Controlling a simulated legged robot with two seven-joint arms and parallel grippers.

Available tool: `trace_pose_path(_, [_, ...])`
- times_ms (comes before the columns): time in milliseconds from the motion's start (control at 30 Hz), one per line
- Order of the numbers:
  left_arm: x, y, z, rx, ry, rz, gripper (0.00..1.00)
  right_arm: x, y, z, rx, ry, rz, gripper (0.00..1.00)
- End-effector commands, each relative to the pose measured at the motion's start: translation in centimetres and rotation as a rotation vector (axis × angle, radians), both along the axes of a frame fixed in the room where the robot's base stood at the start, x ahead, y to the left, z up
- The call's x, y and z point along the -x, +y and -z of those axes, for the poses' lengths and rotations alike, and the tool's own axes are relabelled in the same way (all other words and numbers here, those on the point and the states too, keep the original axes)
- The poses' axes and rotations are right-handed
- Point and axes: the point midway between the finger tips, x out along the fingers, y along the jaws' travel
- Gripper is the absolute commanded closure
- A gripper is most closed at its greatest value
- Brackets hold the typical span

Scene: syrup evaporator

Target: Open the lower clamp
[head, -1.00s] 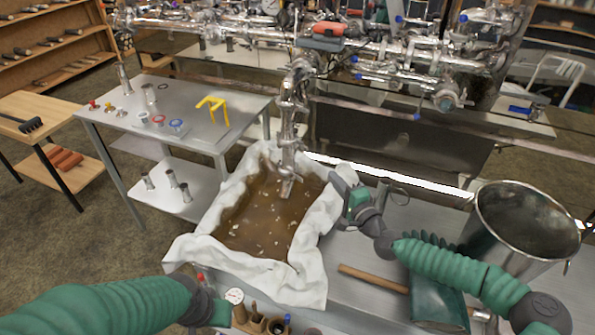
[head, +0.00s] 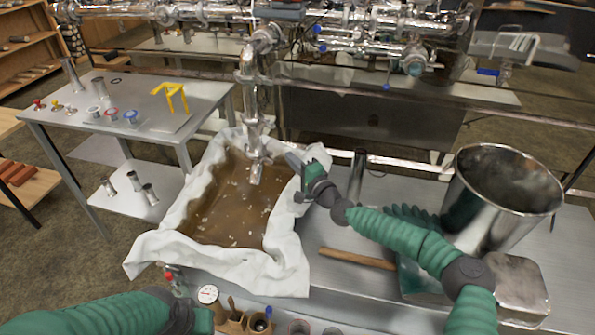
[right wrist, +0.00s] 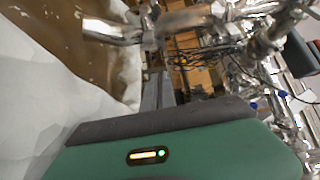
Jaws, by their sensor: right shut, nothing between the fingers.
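A shiny metal pipe (head: 250,85) drops over the cloth-lined pan of brown liquid, with clamp-like fittings along it. The lower fitting (head: 254,128) sits above the spout end; I cannot tell whether its clamp is open or shut. My right gripper (head: 291,160) is shut and empty, just right of the pipe's lower part and apart from it. In the right wrist view its fingers (right wrist: 158,92) point towards blurred metal pipework (right wrist: 115,30). My left gripper (head: 195,318) is at the bottom edge, partly cut off, its fingers unclear.
White cloth (head: 290,262) lines the pan under the pipe. A large steel pot (head: 505,195) stands right of my right arm. A wooden stick (head: 357,259) lies on the bench. A side table (head: 205,95) with small fittings and a yellow stand (head: 172,98) is at left.

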Motion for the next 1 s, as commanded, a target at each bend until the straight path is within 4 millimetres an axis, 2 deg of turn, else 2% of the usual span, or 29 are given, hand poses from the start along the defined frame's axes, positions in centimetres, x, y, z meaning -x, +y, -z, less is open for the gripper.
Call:
trace_pose_path(100, [-0.1,0.1,0.8,0.001,0.001,0.0,0.65,-1.9,1.3,0.2,0.0,-0.001,0.0,1.0])
trace_pose_path(133, [-0.1,0.1,0.6,0.001,0.001,-0.001,0.65,-1.9,1.6,0.0,0.002,-0.001,-0.002,1.0])
trace_pose_path(200, [-0.1,0.2,0.0,0.001,0.001,-0.001,0.65,-0.8,2.5,-0.4,0.003,-0.002,-0.006,1.0])
trace_pose_path(400, [-0.1,0.2,-0.3,0.001,0.0,-0.001,0.65,0.9,3.9,-0.2,0.003,-0.002,-0.004,1.0])
trace_pose_path(767, [-0.1,0.2,-0.3,0.001,0.001,-0.002,0.65,1.1,4.0,-0.1,0.002,-0.001,-0.001,1.0])
trace_pose_path(1000, [-0.1,0.2,-0.2,0.001,0.001,-0.002,0.65,3.2,6.2,-0.1,0.003,-0.002,-0.005,1.0])
